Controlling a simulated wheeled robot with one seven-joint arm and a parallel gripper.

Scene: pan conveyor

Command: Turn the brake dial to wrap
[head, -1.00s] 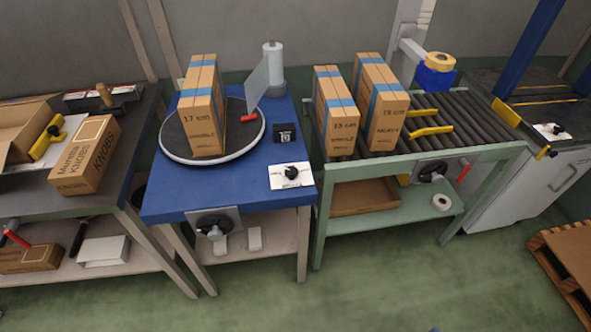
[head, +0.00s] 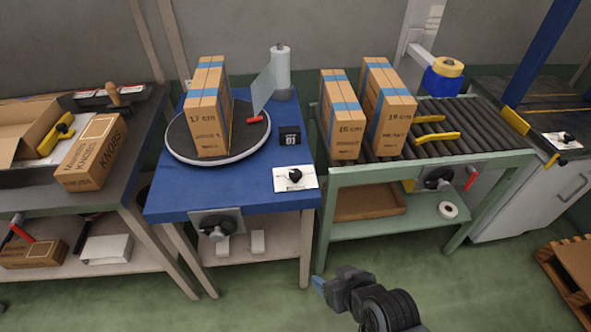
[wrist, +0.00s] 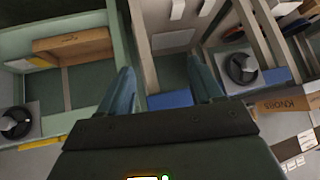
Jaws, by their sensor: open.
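A small black dial (head: 295,176) sits on a white plate on the blue table's front right corner; its lettering is too small to read. A larger black knob (head: 217,226) is on a grey plate on that table's front, and it also shows in the wrist view (wrist: 243,67). I cannot tell from lettering which is the brake dial. My gripper (wrist: 162,88) is open and empty between its bluish fingers. In the head view its tip (head: 318,283) is low, in front of the gap between the blue table and the green conveyor.
The blue table (head: 250,190) carries a turntable (head: 175,146) with a 17 cm carton (head: 207,110). The green roller conveyor (head: 380,172) holds two cartons and has another black knob (head: 438,178) and a red lever. A pallet (head: 572,270) lies at right. Floor in front is open.

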